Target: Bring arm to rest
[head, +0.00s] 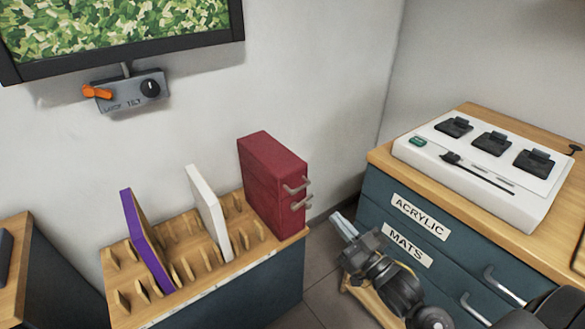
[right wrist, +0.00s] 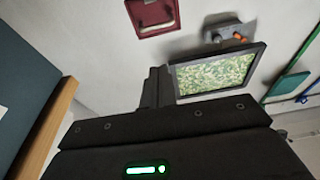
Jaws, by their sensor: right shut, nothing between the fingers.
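My right arm comes in from the lower right of the head view, beside the blue drawer cabinet. Its gripper (head: 343,226) is shut and empty, with the fingertips pointing up and left. The fingers hang in open air between the slotted rack and the cabinet front, and they appear to touch nothing. In the right wrist view the dark gripper body fills the bottom, with the shut fingers (right wrist: 153,88) above it. My left gripper is in neither view.
The slotted wooden rack (head: 205,273) holds a purple panel (head: 145,240), a white panel (head: 208,212) and a dark red box (head: 270,185). The blue cabinet (head: 375,195) carries a white switch panel (head: 430,160). A lever box (head: 135,93) hangs below a framed screen (head: 120,60).

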